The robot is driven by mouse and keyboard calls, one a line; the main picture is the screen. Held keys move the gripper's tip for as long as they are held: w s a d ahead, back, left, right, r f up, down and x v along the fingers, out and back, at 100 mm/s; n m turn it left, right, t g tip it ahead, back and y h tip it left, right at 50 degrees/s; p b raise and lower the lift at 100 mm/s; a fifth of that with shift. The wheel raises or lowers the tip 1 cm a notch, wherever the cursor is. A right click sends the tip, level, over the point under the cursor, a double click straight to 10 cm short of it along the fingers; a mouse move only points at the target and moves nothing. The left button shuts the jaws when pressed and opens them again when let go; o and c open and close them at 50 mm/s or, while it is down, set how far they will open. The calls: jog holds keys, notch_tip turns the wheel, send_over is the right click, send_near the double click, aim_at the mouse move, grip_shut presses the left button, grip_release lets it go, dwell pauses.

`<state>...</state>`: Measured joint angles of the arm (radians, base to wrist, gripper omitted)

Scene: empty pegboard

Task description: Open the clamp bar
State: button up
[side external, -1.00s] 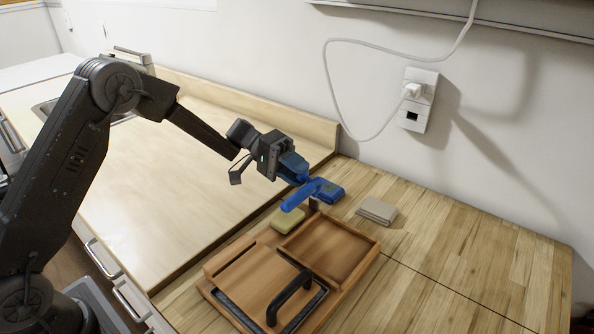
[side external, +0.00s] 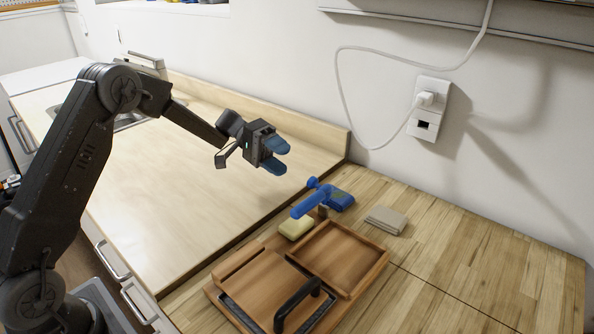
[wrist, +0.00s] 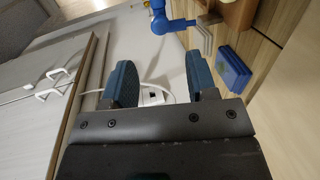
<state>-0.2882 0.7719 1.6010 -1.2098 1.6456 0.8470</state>
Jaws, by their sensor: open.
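A blue clamp-like piece with a thick round bar (side external: 308,206) and a flat body (side external: 341,201) stands by the wooden tray's back corner. Its bar points toward the left front, just above the tray corner. A blue part (wrist: 165,16) shows at the top of the wrist view. A black U-shaped handle (side external: 296,305) stands on the wooden board; I cannot tell for certain which of these is the clamp bar. My gripper (side external: 277,157) is open and empty, above and left of the blue piece, not touching it. Its two blue fingers (wrist: 161,68) are spread apart.
The wooden tray (side external: 378,272) has a bare recess. A yellow sponge-like block (side external: 296,228) sits behind it. A folded beige cloth (side external: 386,220) lies to the right. The counter's right side is clear. A white cable (side external: 341,105) hangs on the wall by the outlet.

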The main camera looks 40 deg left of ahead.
jog(key=a, duration=0.2)
jog(key=a+r, duration=0.1)
jog(key=a, duration=0.2)
jog(key=shift+a, duration=0.15)
jog(key=s+d+r+y, duration=0.7)
jog(key=s+d, duration=0.1)
jog(key=s, duration=0.3)
jog(key=s+a+t+y, duration=0.1)
jog(key=s+t+y, duration=0.5)
jog(key=s, duration=1.2)
jog(key=y, duration=0.2)
jog(key=shift+s+a+f+y, duration=0.25)
jog(key=shift+a+f+y, duration=0.05)
jog(key=shift+a+y, duration=0.1)
